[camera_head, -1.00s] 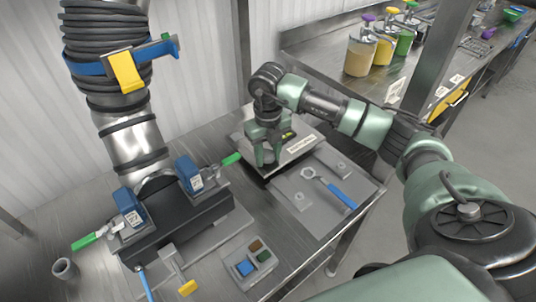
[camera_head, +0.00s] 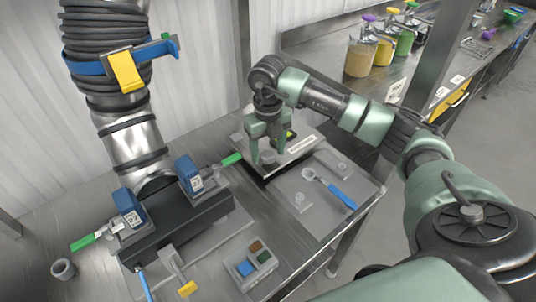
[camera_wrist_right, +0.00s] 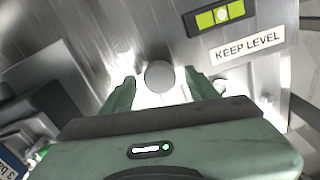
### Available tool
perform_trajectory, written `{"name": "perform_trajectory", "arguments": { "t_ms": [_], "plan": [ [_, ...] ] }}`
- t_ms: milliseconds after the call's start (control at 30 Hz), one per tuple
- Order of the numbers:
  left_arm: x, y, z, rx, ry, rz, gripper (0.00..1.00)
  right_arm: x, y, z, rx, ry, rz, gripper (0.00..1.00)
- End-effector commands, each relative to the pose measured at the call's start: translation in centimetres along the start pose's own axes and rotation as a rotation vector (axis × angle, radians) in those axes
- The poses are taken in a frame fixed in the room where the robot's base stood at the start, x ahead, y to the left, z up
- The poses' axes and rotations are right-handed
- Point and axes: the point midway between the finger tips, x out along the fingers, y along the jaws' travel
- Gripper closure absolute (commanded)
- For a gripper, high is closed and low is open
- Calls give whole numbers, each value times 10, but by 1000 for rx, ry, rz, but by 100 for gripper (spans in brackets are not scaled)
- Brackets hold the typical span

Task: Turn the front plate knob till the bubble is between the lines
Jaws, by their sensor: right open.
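The plate (camera_head: 300,152) with a "KEEP LEVEL" label lies on the table; the label also shows in the wrist view (camera_wrist_right: 247,46). The round grey front plate knob (camera_head: 268,158) stands at the plate's near side and shows in the wrist view (camera_wrist_right: 159,76). My right gripper (camera_head: 269,150) is open over the knob, one finger on each side, with gaps to it in the wrist view. The yellow-green bubble level (camera_wrist_right: 220,16) is beyond the knob. Its pale bubble looks near the middle, between the dark lines. My left gripper is out of view.
A grey board (camera_head: 315,205) with a blue-handled wrench (camera_head: 340,196) lies right of the plate. A black block with blue clamps (camera_head: 190,175) and green handles stands left. A small tray (camera_head: 250,265) with coloured pads sits in front.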

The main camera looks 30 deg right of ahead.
Motion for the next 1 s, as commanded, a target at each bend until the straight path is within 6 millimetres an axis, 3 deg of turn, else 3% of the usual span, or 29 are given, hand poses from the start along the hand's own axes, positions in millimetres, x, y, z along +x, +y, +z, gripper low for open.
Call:
{"name": "perform_trajectory", "arguments": {
  "t_ms": [200,400,1000],
  "plan": [
    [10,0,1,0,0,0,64,-38,0,1,-1,-6,0,41],
    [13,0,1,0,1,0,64,-59,0,0,0,-2,-1,41],
    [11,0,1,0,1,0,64,-64,0,0,-1,-1,-1,41]
  ]
}}
